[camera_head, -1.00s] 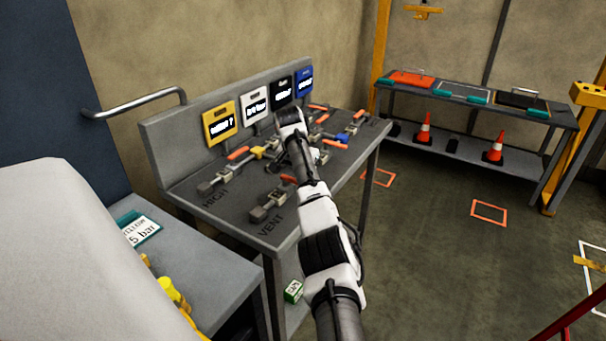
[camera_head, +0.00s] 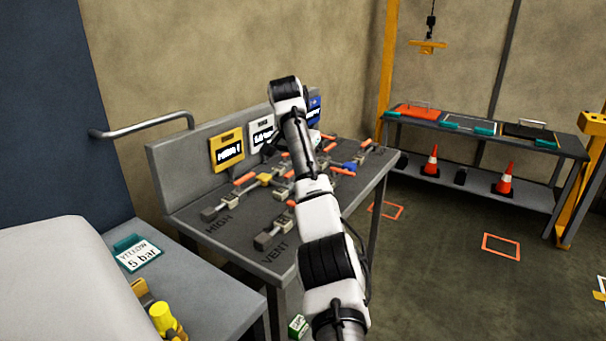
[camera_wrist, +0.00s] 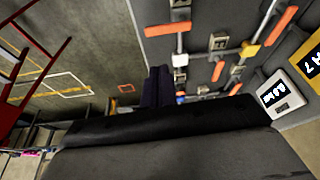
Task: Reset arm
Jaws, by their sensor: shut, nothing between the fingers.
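My arm reaches up over the valve bench (camera_head: 240,285) in the head view, its wrist raised in front of the display plates. My gripper mostly hides behind the arm there. In the wrist view, the dark fingers of my gripper (camera_wrist: 158,86) are together with nothing between them. They are apart from the bench's valves, which show beyond them. Several valves with orange handles, one of them a handle (camera_head: 243,179) at the left, lie on the bench.
A side table (camera_head: 205,290) at lower left holds a "YELLOW 5 bar" card (camera_head: 139,255) and a yellow object (camera_head: 163,320). A rail (camera_head: 145,124) sticks out at left. A rack (camera_head: 480,135) with cones stands at the back right. Open floor (camera_head: 440,260) lies right of the bench.

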